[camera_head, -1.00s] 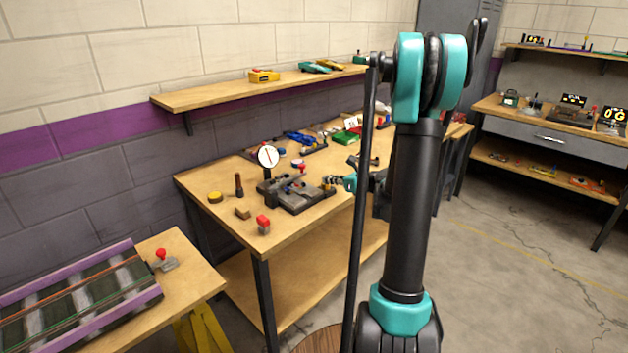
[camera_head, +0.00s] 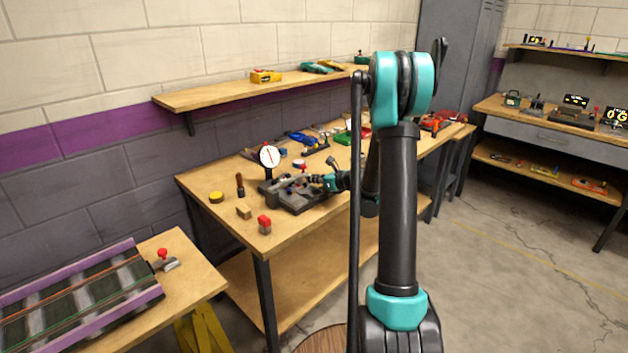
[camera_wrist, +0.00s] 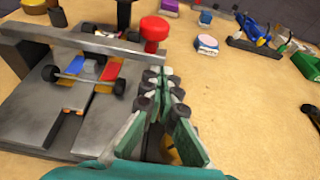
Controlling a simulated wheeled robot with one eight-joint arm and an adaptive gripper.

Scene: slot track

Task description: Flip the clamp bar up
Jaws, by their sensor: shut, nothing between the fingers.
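The clamp bar (camera_wrist: 100,43) is a long grey bar lying low across the fixture (camera_wrist: 40,120) in the wrist view. A small car chassis (camera_wrist: 88,72) with dark wheels sits in the fixture under or beside the bar. A red knob (camera_wrist: 154,28) stands by the bar. My gripper (camera_wrist: 155,76) is shut and empty, its fingertips just in front of the bar, below the red knob in the picture. Whether they touch the bar I cannot tell. In the head view my gripper (camera_head: 318,180) is at the right side of the fixture (camera_head: 300,204).
A round dial gauge (camera_head: 269,156) stands behind the fixture. A red-topped block (camera_head: 264,224), a yellow roll (camera_head: 216,197) and a dark-handled tool (camera_head: 240,185) lie to its left and front. Tools and parts fill the bench's far end (camera_wrist: 262,35). Bare wood lies right of my gripper.

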